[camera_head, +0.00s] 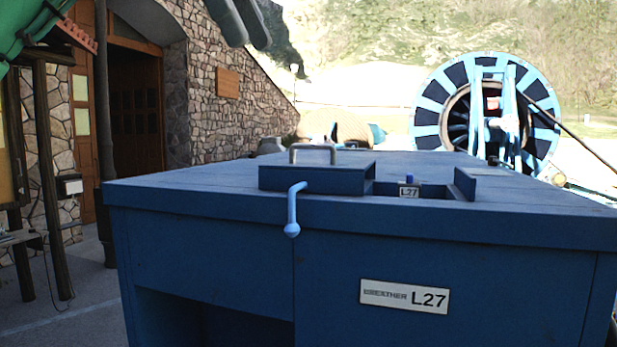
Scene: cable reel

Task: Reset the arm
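Two dark grey rounded finger-like shapes, which look like my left gripper (250,42), reach down from the top edge, left of centre. They overlap in this view, so I cannot tell how far apart they are. Nothing shows between them. They appear well above the blue cabinet and apart from it. My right gripper is not in view. The blue cabinet (220,262) stands in front of me with a label plate "L27" (405,296). A light blue lever with a ball end (292,208) hangs over its front edge.
On the cabinet top are a raised box with a grey handle (314,152), a recess with a small blue knob (409,180) and another L27 tag. A large blue cable reel (487,112) stands behind at right. A stone building (225,115) stands at left.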

